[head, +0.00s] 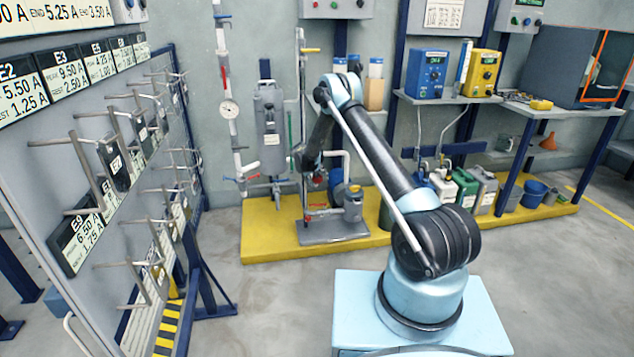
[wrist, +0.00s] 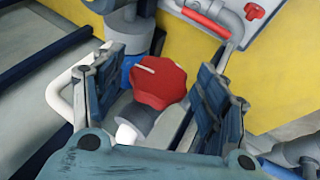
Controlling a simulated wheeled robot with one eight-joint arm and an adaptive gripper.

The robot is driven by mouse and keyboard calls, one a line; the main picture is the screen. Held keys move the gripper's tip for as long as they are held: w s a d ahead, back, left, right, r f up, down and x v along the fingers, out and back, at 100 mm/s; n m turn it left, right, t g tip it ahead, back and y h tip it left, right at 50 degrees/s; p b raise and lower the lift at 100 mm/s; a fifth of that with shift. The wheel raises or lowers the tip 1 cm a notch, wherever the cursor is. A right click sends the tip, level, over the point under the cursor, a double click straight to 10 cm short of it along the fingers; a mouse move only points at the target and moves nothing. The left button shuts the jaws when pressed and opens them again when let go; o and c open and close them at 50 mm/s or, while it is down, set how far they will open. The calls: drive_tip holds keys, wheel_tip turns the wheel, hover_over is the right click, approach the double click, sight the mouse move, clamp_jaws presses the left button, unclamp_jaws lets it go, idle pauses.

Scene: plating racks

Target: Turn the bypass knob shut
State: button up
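The red lobed bypass knob (wrist: 158,85) shows in the wrist view with a short white mark near its upper left edge. It sits on a grey and white stem. My gripper (wrist: 165,65) is open, with one dark finger pad on each side of the knob. Gaps show between the pads and the knob, so I see no grip on it. In the head view my gripper (head: 314,182) hangs over the pump and pipe stand (head: 333,233). The knob cannot be made out clearly there.
A red lever (wrist: 206,22) and a red cross handle (wrist: 254,11) lie just beyond the right finger. A white bent pipe (wrist: 62,88) runs beside the left finger. The stand is on a yellow platform (head: 270,240). A rack (head: 100,180) stands at left; floor between is clear.

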drive_tip(key=shift+r, duration=0.1)
drive_tip(key=v, duration=1.1)
drive_tip(key=shift+s+r, duration=0.25)
drive_tip(key=d+r+m+g+y, duration=0.1)
drive_tip(key=d+r+g+y, duration=0.1)
drive_tip(key=d+r+y, duration=0.45)
drive_tip(key=shift+h, duration=0.45)
drive_tip(key=x, duration=1.6)
drive_tip(key=shift+w+f, duration=0.1)
drive_tip(key=shift+f, duration=0.25)
drive_tip(key=c, duration=1)
